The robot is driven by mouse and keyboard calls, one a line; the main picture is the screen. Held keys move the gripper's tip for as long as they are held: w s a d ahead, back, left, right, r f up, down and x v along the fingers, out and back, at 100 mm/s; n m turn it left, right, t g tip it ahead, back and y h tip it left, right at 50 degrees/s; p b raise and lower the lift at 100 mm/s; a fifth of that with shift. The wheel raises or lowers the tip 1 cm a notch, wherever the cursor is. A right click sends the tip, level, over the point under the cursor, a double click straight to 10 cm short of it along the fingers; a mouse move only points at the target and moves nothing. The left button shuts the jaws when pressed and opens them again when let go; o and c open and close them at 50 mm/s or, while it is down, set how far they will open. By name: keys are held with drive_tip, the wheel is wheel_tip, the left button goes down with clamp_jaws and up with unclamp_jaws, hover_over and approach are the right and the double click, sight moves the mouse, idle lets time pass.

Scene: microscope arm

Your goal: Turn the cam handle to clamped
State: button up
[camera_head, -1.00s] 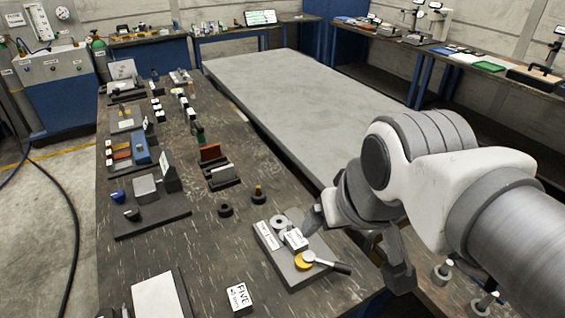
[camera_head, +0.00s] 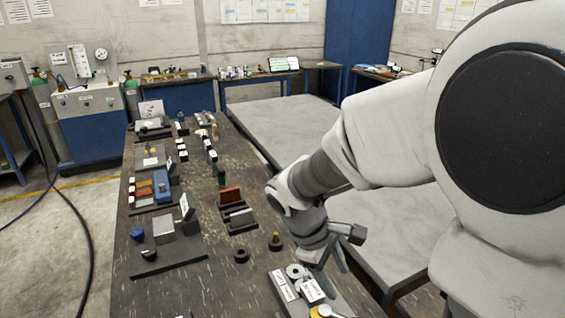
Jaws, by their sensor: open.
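The clamp fixture, a grey base plate (camera_head: 337,296) with white label blocks and a round grey ring, lies at the bottom of the head view. The cam, a yellow disc (camera_head: 318,312), shows only partly at the lower picture edge. Its handle is mostly cut off by that edge, so its angle cannot be told. My gripper (camera_head: 338,252) is open, above and just behind the fixture in the picture. It appears apart from the cam, with nothing seen between its fingers.
The dark workbench (camera_head: 190,295) holds a black ring (camera_head: 241,256), a small dark peg with an orange top (camera_head: 275,241), and a slotted rack with a red-brown block (camera_head: 230,196). A blue block (camera_head: 161,188) stands further left. A pale table (camera_head: 290,120) lies behind.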

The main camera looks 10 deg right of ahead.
drive_tip(key=shift+n, duration=0.6)
drive_tip(key=b+x, duration=0.3)
drive_tip(key=x, duration=1.6)
drive_tip(key=shift+w+a+b, duration=0.15)
drive_tip(key=shift+b, duration=0.25)
clamp_jaws()
